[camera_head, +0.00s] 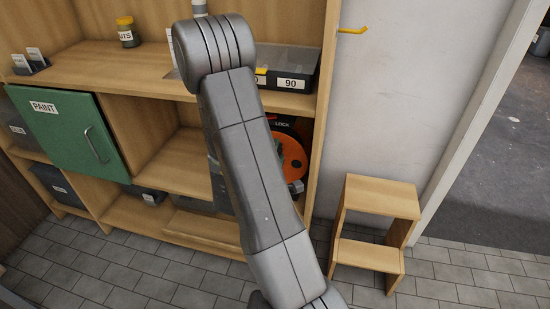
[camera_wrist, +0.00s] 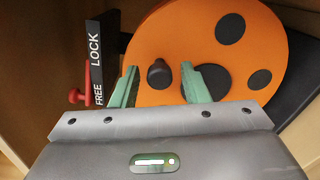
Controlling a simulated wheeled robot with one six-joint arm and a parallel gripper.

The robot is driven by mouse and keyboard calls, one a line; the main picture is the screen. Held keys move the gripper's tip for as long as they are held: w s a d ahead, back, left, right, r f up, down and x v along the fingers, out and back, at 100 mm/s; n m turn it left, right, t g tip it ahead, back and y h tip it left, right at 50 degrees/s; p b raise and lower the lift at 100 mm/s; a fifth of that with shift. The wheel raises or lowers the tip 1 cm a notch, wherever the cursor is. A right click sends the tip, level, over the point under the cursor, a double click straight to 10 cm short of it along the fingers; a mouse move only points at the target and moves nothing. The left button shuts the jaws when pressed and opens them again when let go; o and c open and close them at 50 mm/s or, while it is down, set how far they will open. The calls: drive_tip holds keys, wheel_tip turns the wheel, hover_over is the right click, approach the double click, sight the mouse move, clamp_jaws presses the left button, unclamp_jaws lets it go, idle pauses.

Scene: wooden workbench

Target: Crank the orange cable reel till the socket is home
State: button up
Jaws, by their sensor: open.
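The orange cable reel (camera_head: 292,158) sits in the lower right shelf bay, partly hidden behind my arm in the head view. In the wrist view the orange reel face (camera_wrist: 195,35) has round dark holes and a dark crank knob (camera_wrist: 159,75). My gripper (camera_wrist: 159,67) is open, its two green fingers on either side of the knob with a gap on each side. A black plate (camera_wrist: 96,60) lettered LOCK and FREE stands left of the reel. A red lever (camera_wrist: 76,97) beside it is level with the word FREE.
A green PAINT door (camera_head: 65,130) covers a bay at left. A dark box marked 90 (camera_head: 290,82) sits on the shelf above the reel. A wooden step stool (camera_head: 372,250) stands right of the shelving. The tiled floor between is clear.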

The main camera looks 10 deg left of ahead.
drive_tip(key=s, duration=1.3)
drive_tip(key=shift+s+a, duration=0.25)
drive_tip(key=shift+s, duration=0.15)
drive_tip(key=shift+w, duration=0.1)
